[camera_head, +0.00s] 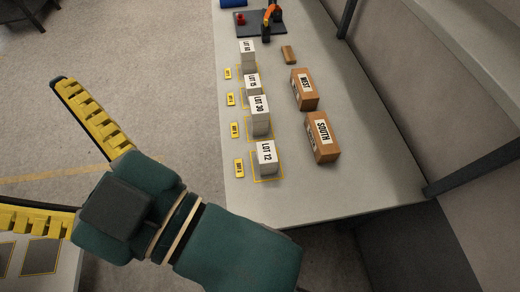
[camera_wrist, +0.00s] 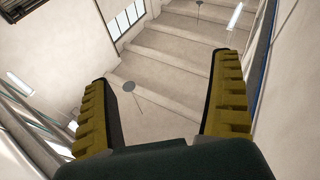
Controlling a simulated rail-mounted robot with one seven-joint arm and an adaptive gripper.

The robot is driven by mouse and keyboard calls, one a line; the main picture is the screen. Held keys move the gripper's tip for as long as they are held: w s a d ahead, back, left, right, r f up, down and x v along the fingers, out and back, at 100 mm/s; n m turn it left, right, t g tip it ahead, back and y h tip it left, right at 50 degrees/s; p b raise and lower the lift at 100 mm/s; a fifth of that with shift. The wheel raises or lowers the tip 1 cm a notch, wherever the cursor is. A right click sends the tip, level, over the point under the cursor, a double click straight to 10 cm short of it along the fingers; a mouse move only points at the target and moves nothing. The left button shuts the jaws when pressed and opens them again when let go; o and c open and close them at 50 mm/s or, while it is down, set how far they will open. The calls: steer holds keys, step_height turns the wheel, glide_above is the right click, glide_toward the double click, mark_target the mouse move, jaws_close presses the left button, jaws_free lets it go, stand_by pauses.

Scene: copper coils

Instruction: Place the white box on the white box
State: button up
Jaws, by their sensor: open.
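Several white boxes stand in a row along the table's left side in the head view. From near to far they are a box marked LOT 12 (camera_head: 266,158), one marked LOT 30 (camera_head: 260,123), one marked LOT 15 (camera_head: 252,85) and one whose label is hard to read (camera_head: 248,57). The boxes differ in height. My gripper (camera_head: 38,150) is left of the table, over the floor, apart from every box. Its yellow-padded fingers are spread with nothing between them. The wrist view also shows the open gripper (camera_wrist: 163,70), with no boxes in sight.
The pale table (camera_head: 335,190) also holds brown boxes marked WEST (camera_head: 304,90) and SOUTH (camera_head: 322,138), and a small brown block (camera_head: 288,55). Yellow tags (camera_head: 235,130) lie left of the row. A dark mat (camera_head: 254,28) is at the far end. A wall bounds the right side.

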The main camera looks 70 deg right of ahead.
steer(key=d+f+n+g+h, duration=0.1)
steer(key=d+f+n+h, duration=0.15)
steer(key=n, duration=0.25)
steer(key=n+g+h+b, duration=0.2)
steer(key=n+g+h, duration=0.7)
steer(key=n+g, duration=0.7)
glide_toward(267, 154)
steer(key=shift+n+t+y, duration=0.25)
steer(key=shift+n+t, duration=0.45)
steer(key=d+f, duration=0.1)
steer(key=w+d+f+b, duration=0.1)
steer(key=d, duration=0.1)
steer(key=d+f+b, duration=0.1)
steer(key=d, duration=0.1)
steer(key=shift+w+f, duration=0.25)
steer(key=shift+f, duration=0.05)
steer(key=b+x, duration=0.2)
steer(key=x, duration=0.3)
steer(key=shift+f, duration=0.15)
steer(key=c, duration=1.4)
